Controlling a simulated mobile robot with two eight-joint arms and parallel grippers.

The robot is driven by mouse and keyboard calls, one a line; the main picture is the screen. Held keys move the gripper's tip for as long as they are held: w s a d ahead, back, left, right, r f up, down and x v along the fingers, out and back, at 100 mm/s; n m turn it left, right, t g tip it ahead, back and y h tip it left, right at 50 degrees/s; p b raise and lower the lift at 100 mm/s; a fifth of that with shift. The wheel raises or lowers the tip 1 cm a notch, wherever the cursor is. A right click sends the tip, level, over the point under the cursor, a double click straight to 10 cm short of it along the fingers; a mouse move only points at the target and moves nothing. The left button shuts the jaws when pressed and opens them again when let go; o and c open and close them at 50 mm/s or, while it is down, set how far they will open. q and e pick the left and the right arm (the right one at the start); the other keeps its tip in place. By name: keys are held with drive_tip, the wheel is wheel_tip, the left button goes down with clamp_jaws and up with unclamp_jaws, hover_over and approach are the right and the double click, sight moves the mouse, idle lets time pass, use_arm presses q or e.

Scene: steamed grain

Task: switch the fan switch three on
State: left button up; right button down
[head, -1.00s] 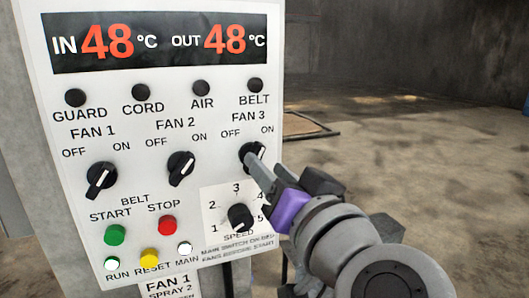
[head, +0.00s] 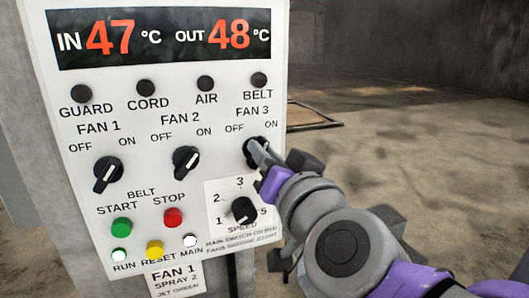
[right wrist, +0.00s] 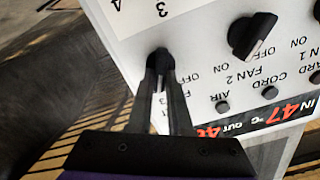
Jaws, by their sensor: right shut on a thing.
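The fan 3 switch (head: 249,153) is a round black knob below the FAN 3 label on the white control panel (head: 60,235). My right gripper (head: 261,152) is at this knob with its fingers shut on it from either side. The knob (right wrist: 159,56) also shows between the fingertips (right wrist: 160,72) in the right wrist view. The fingers hide most of the knob in the head view, so I cannot tell where its pointer stands. My left gripper is not in view.
The fan 2 knob (head: 186,160) and fan 1 knob (head: 107,173) sit to the left. The speed dial (head: 243,210) is just below my gripper. A green button (head: 121,228), red button (head: 173,218) and yellow button (head: 155,250) are lower left. Open floor lies right.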

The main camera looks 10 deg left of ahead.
drive_tip(key=m+p, duration=0.1)
drive_tip(key=m, duration=0.1)
drive_tip(key=shift+m, duration=0.4)
drive_tip(key=c, duration=0.8)
unclamp_jaws()
drive_tip(key=shift+c, duration=0.2)
